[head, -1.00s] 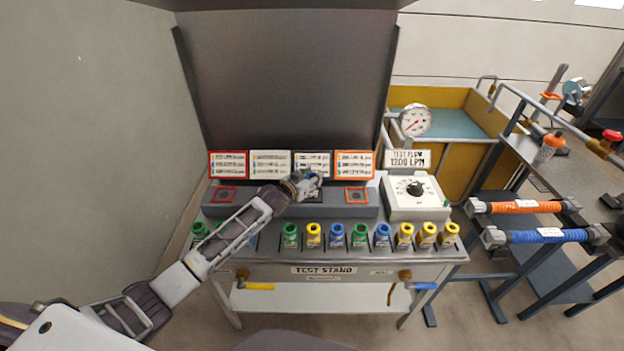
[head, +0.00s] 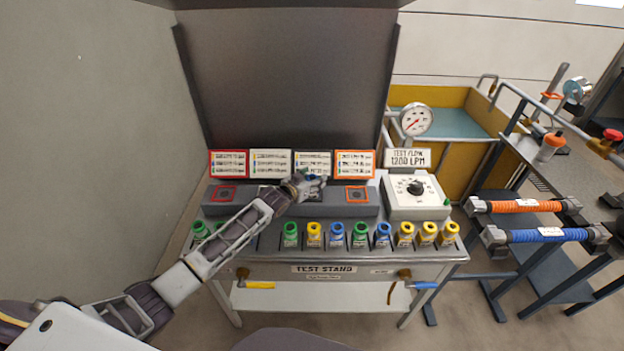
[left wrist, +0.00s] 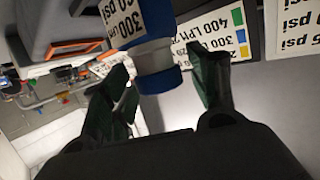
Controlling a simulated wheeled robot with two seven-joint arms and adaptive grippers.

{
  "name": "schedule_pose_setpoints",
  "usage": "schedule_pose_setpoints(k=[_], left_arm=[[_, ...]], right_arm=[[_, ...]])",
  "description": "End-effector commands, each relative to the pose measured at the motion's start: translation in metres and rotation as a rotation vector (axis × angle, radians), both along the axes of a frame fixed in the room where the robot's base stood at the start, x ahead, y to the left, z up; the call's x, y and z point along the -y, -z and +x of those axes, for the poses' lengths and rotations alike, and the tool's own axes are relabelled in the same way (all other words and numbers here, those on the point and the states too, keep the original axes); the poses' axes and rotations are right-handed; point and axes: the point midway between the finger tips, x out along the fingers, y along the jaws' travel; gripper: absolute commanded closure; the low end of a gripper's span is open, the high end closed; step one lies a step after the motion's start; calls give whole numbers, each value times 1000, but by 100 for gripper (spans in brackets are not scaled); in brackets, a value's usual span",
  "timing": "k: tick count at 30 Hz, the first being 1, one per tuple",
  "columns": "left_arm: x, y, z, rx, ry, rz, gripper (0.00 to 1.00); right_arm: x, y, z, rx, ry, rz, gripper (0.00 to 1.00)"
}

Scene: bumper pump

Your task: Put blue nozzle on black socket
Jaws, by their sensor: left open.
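A blue nozzle (left wrist: 155,25) with a white label reading 300 LPM fills the top middle of the left wrist view. My left gripper (left wrist: 160,65) is open, with one dark finger on each side of the nozzle's lower end. In the head view this gripper (head: 311,184) is over the grey socket block, below the black-framed sign (head: 312,163). The arm and gripper hide the black socket, so I cannot tell whether the nozzle is seated in it. My right gripper is not in view.
The socket block (head: 333,210) also shows a red-framed socket (head: 225,194) and an orange-framed socket (head: 357,195). Several green, yellow and blue nozzles stand in a row along the front, including a blue one (head: 337,236). A white dial box (head: 415,197) stands at the right.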

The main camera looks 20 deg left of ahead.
Motion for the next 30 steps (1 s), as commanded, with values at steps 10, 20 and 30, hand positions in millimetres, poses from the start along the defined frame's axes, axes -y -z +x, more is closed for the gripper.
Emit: schedule_pose_setpoints(k=[10,20,30], left_arm=[[-2,-4,-6,0,0,0,40],[-8,-11,-29,0,1,0,40],[-16,-20,-56,-1,0,1,40]], right_arm=[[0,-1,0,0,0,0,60],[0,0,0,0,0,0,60],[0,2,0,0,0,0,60]])
